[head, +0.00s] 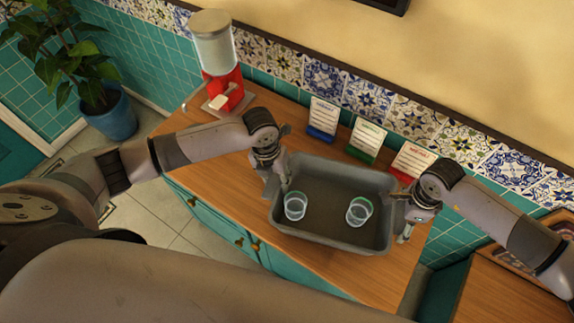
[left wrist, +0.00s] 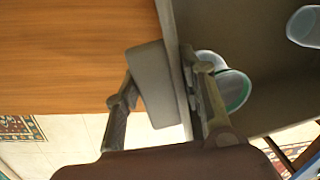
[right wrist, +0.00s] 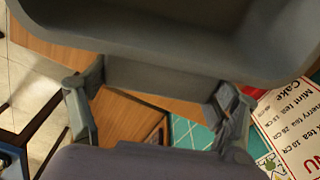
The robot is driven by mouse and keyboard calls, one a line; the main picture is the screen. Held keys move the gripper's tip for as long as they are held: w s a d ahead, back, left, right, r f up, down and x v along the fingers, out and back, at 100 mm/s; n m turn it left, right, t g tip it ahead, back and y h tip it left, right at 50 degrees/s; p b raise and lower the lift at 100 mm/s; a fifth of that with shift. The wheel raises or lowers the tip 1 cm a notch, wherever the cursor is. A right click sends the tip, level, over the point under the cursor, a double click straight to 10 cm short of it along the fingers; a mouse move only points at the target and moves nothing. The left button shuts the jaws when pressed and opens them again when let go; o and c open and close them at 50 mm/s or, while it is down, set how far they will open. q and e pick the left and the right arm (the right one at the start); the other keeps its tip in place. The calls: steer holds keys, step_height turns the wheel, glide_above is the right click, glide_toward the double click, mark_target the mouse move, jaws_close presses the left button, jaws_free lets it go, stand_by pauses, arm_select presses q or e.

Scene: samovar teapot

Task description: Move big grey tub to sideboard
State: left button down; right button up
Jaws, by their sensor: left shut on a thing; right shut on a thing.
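The big grey tub (head: 325,243) is over the wooden top of the teal cabinet that looks like the sideboard (head: 190,160). I cannot tell whether its base touches the top. Two clear glasses with green rims, one left (head: 295,207) and one right (head: 359,212), stand inside it. My left gripper (head: 278,178) is shut on the tub's left wall, with one finger outside and one inside, as the left wrist view (left wrist: 180,90) shows. My right gripper (head: 406,212) is shut on the tub's right side; the right wrist view (right wrist: 155,95) shows its fingers at the grey side piece.
A red-based dispenser (head: 224,80) stands at the back left of the top. Blue (head: 322,118), green (head: 366,140) and red (head: 411,160) card stands line the tiled wall behind the tub. Another wooden surface (head: 490,295) is at lower right. A potted plant (head: 105,110) stands on the floor.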

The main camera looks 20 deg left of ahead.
arm_select(q)
steer(key=shift+a+f+b, duration=0.15)
steer(key=shift+f+b, duration=0.3)
steer(key=shift+f, duration=0.15)
arm_select(e)
steer(key=shift+f, duration=0.65)
arm_select(q)
steer(key=c, duration=1.4)
jaws_free()
steer(key=shift+r, duration=0.15)
arm_select(e)
steer(key=o, duration=1.2)
steer(key=shift+s+r, duration=0.1)
steer(key=shift+r, duration=0.05)
arm_select(q)
steer(key=o, duration=0.4)
steer(key=shift+c, duration=0.2)
arm_select(e)
steer(key=o, duration=0.3)
steer(key=shift+o, duration=0.2)
steer(key=shift+r, duration=0.1)
arm_select(q)
step_height(320, 180, up, 12)
steer(key=a, duration=0.1)
arm_select(e)
step_height(320, 180, up, 12)
arm_select(q)
steer(key=shift+s+a, duration=0.1)
steer(key=shift+s, duration=0.05)
